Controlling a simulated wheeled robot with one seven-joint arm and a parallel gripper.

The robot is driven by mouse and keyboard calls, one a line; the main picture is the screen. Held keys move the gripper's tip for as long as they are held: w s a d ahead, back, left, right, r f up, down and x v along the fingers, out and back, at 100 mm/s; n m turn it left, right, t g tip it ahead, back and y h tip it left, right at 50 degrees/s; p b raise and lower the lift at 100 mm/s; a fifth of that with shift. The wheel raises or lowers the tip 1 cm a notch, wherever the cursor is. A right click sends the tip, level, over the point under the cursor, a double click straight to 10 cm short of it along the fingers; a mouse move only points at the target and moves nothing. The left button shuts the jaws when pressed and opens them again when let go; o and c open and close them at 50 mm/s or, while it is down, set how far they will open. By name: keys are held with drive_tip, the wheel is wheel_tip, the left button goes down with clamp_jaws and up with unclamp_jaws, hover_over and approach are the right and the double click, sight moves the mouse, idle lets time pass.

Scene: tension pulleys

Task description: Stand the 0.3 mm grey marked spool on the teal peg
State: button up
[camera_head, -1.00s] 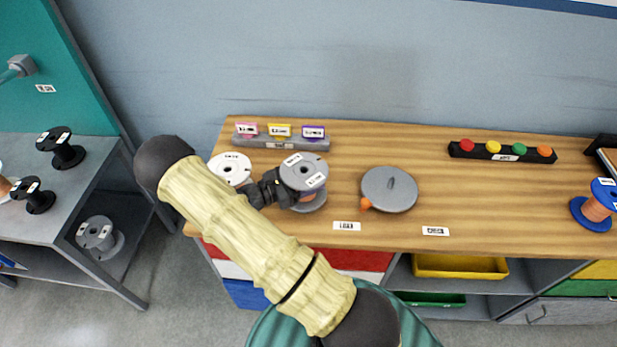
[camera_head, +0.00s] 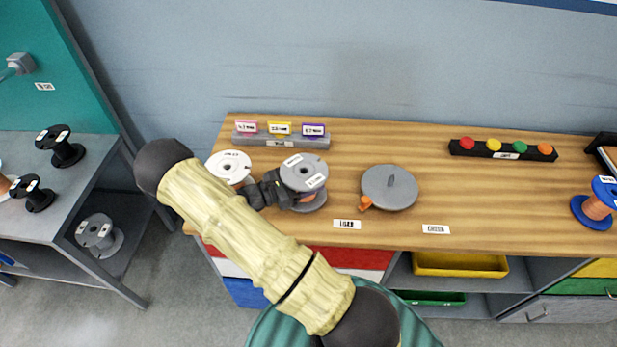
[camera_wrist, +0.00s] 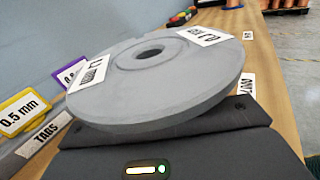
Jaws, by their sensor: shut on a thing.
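My gripper (camera_head: 278,190) is shut on a grey spool (camera_head: 303,171) with white labels and copper-coloured winding, at the left part of the wooden bench. The spool is upright, its top flange facing up. I cannot tell whether its lower flange touches the bench. In the wrist view the grey flange (camera_wrist: 150,95) fills the middle, with a dark centre hole and two labels too tilted to read surely. The fingertips are hidden below it. I cannot make out a teal peg. Another grey spool (camera_head: 100,236) sits on the lower left shelf.
A white spool (camera_head: 228,166) is close left of my gripper. A grey disc (camera_head: 390,187) with an orange part lies to the right. A tag rack (camera_head: 282,141) stands behind. Black spools (camera_head: 62,150) stand on the left table. A blue spool (camera_head: 594,212) stands far right. The bench's middle right is clear.

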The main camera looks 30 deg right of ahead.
drive_tip(key=shift+f, duration=0.2)
idle(0.5)
drive_tip(key=o, duration=1.5)
drive_tip(key=shift+f, duration=0.1)
drive_tip(key=a, duration=0.5)
drive_tip(key=a+b, duration=0.1)
drive_tip(key=a, duration=0.5)
drive_tip(key=w+a+b, duration=0.1)
drive_tip(key=a, duration=0.5)
drive_tip(key=shift+a+r, duration=0.2)
drive_tip(key=shift+r, duration=0.05)
drive_tip(key=shift+w, duration=0.1)
